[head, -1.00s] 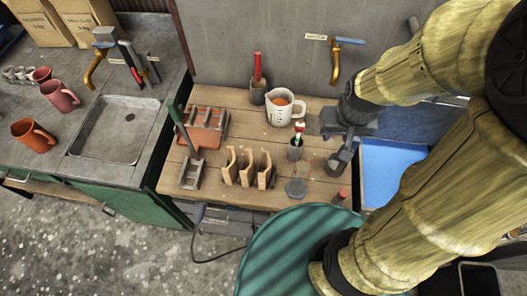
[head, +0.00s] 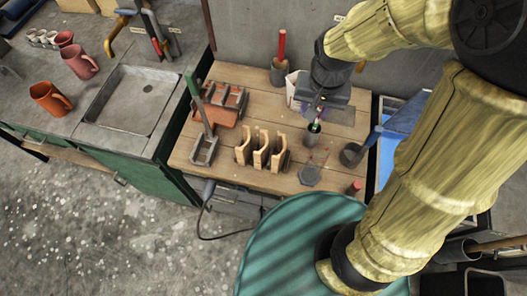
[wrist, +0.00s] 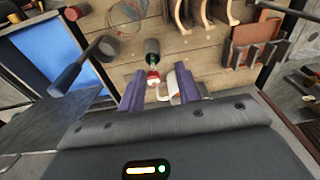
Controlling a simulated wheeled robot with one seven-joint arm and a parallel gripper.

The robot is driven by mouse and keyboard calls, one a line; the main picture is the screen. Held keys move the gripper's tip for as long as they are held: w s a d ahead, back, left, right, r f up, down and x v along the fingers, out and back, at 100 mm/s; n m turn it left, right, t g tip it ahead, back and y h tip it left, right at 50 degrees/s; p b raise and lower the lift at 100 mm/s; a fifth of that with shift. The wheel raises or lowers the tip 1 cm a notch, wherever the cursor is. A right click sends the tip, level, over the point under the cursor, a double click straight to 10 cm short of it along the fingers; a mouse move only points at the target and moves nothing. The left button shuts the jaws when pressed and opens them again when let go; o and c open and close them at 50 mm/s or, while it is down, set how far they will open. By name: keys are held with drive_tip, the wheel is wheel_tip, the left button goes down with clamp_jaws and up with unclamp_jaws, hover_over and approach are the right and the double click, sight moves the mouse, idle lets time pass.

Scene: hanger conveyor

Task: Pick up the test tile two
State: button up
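No number can be read, so I cannot tell which is two. Their lower ends also show at the top of the wrist view (wrist: 233,12). My gripper (wrist: 160,88) is open, with two purple fingers apart. In the head view my gripper (head: 320,103) is behind and right of the curved pieces, above the bench. A small dark cup (wrist: 152,47) with a red-and-white-tipped tool shows just beyond the fingers. A white jug is mostly hidden behind my gripper.
A terracotta rack (head: 217,100) and grey holder (head: 203,150) stand left of the curved pieces. A dark cup (head: 351,155) holds a blue-handled tool at right. A hexagonal grey piece (head: 309,175) lies in front. A red stick in a pot (head: 280,72) stands behind.

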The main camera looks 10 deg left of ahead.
drive_tip(key=g+b, duration=0.1)
hover_over(266, 143)
wheel_tip(266, 143, down, 2)
drive_tip(key=shift+s, duration=0.15)
drive_tip(key=shift+f, duration=0.1)
wheel_tip(266, 143, down, 12)
drive_tip(key=shift+f+p, duration=0.1)
drive_tip(key=shift+p, duration=0.55)
drive_tip(key=shift+w+f+p, duration=0.2)
drive_tip(key=shift+f+p, duration=0.75)
drive_tip(key=shift+f, duration=1.6)
